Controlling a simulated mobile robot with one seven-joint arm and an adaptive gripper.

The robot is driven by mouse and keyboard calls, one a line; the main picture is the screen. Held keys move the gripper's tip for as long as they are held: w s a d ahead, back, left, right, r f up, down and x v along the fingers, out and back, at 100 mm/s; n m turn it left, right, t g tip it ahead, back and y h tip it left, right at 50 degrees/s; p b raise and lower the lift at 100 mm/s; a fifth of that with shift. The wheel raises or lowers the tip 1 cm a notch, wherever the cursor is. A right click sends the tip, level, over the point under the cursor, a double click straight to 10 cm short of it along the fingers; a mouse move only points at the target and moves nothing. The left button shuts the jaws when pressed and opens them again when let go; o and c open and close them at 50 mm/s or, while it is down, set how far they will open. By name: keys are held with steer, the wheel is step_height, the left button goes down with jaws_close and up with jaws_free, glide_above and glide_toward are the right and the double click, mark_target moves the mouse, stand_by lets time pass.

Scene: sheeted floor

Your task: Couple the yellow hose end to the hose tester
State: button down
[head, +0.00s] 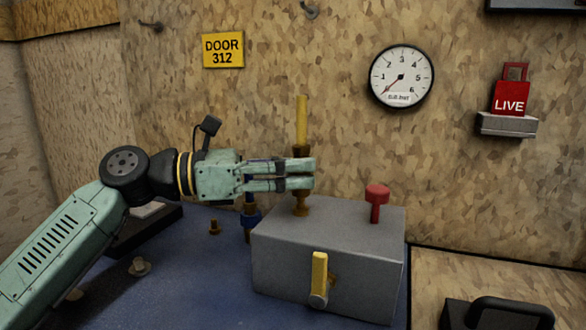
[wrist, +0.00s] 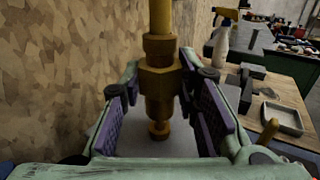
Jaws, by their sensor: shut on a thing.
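The yellow hose end (head: 302,122) stands upright, with a brass fitting at its lower end. It also shows in the wrist view (wrist: 160,80), between the finger pads. My gripper (head: 308,176) comes in level from the left and is shut on this brass fitting. The hose tester (head: 325,245) is a grey box with a brass port (head: 301,207) on its top. The hose end is above this port, roughly in line with it. The fingers hide part of the fitting, and I cannot tell whether it is seated on the port.
The tester has a red knob (head: 376,200) on top and a yellow lever (head: 319,275) in front. A blue-collared fitting (head: 250,216) stands behind its left side. A gauge (head: 401,77) hangs on the wall, its needle low. A red LIVE tag (head: 510,95) is at right.

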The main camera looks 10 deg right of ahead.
steer(key=shift+f+b, duration=0.95)
steer(key=shift+f, duration=0.15)
steer(key=c, duration=1.2)
jaws_free()
steer(key=shift+o, duration=0.2)
steer(key=shift+a, duration=0.1)
